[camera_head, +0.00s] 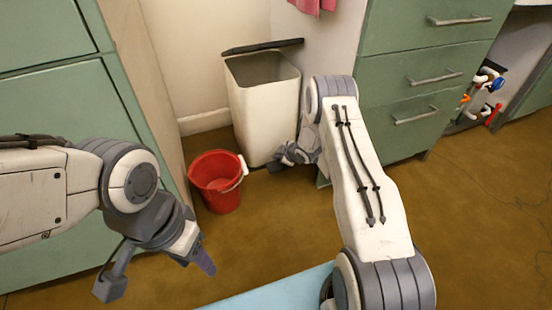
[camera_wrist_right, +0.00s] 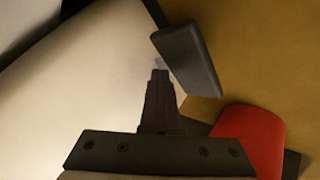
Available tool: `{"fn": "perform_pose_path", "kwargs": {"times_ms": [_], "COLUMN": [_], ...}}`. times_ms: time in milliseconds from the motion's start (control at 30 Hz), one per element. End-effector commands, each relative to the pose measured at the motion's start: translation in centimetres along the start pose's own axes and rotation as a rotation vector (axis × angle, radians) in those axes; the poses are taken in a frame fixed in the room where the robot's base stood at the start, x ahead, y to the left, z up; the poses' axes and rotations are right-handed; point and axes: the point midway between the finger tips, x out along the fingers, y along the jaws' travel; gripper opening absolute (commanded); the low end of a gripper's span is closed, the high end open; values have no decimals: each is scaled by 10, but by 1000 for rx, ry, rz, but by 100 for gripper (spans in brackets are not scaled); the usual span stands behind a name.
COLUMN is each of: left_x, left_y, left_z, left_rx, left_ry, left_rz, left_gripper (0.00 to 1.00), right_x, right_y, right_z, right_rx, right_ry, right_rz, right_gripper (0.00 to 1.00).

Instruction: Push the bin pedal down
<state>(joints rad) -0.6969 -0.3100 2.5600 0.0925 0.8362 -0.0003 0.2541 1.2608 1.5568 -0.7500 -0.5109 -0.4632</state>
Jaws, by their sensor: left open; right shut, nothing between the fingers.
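The cream bin (camera_head: 262,115) stands against the wall with its dark lid (camera_head: 262,46) raised and its inside showing. In the right wrist view the bin's pale wall (camera_wrist_right: 85,85) fills the left. The dark pedal (camera_wrist_right: 188,62) is a flat block on a thin rod. My right gripper (camera_head: 276,162) is low at the bin's front base. Its shut, empty fingers (camera_wrist_right: 160,72) end right beside the pedal; I cannot tell whether they touch it. The pedal is hard to make out in the head view. My left gripper (camera_head: 158,273) is open and empty, away from the bin.
A red bucket (camera_head: 217,186) stands on the floor left of the bin, and part of it shows in the right wrist view (camera_wrist_right: 250,138). Green drawers (camera_head: 415,80) stand to the right and a green cabinet (camera_head: 60,110) to the left. Brown floor (camera_head: 480,220) is clear at right.

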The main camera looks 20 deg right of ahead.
Motion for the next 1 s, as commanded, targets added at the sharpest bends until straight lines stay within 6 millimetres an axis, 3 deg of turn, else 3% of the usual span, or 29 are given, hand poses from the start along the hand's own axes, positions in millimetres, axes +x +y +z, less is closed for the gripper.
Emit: {"fn": "perform_pose_path", "kwargs": {"times_ms": [33, 1000], "left_x": [1, 9], "left_y": [0, -1], "left_z": [0, 0], "left_rx": [0, 0], "left_ry": [0, 0], "left_rz": [0, 0], "left_gripper": [50, 50], "right_x": [2, 10], "right_y": [-10, -15], "right_z": [7, 12], "right_rx": [4, 3], "right_ry": [-14, -14], "right_rz": [-18, -18], "right_gripper": [0, 0]}}
